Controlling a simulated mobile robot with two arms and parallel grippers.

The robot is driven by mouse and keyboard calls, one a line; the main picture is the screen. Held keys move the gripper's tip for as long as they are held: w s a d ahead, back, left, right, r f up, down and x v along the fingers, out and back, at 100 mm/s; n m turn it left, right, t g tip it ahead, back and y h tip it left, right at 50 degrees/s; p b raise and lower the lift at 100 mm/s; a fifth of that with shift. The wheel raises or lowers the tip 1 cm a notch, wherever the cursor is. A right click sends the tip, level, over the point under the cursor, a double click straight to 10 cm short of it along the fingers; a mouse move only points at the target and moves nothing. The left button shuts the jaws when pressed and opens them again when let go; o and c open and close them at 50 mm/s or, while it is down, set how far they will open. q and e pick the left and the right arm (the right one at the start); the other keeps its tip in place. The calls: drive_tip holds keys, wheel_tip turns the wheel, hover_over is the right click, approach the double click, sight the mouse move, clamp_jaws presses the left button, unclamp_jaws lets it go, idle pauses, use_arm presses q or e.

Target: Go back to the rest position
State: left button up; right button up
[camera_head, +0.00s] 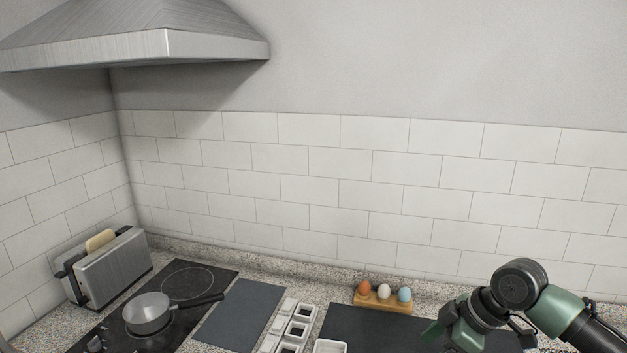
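My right arm (520,290) comes in from the right and bends down toward the dark board on the counter. My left gripper is not in view.
A toaster (112,268) with bread (100,240) stands on the left by the hob (188,283), which holds a saucepan (147,313). A grey board (240,315), white containers (297,328), a dark board (365,328) and a wooden egg holder (383,303) line the counter. A hood (130,48) hangs at upper left.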

drive_tip(key=s+a+f+m, duration=0.2)
drive_tip(key=s+a+f, duration=1)
drive_tip(key=s+f, duration=0.15)
drive_tip(key=s+d+f+m+h, duration=0.25)
drive_tip(key=s+d+m, duration=0.2)
drive_tip(key=s, duration=0.25)
drive_tip(key=s+d+f+m+h, duration=0.1)
drive_tip(key=s+d+m+h, duration=0.3)
drive_tip(key=s, duration=0.4)
wheel_tip(320, 180, down, 32)
drive_tip(key=s+d+r+y+b, duration=0.1)
drive_tip(key=y+b, duration=0.1)
drive_tip(key=b, duration=0.4)
use_arm(q)
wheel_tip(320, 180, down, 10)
drive_tip(key=b, duration=0.4)
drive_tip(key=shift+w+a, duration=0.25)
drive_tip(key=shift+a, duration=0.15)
use_arm(e)
drive_tip(key=s+d+f, duration=0.1)
drive_tip(key=s+f, duration=0.7)
drive_tip(key=f, duration=0.2)
drive_tip(key=s+d+f+g, duration=0.1)
drive_tip(key=s+d+f, duration=0.1)
drive_tip(key=s+f, duration=0.6)
wheel_tip(320, 180, down, 3)
drive_tip(key=shift+s+f+g+h, duration=0.2)
drive_tip(key=shift+s+g+h, duration=0.1)
drive_tip(key=shift+s+h, duration=0.1)
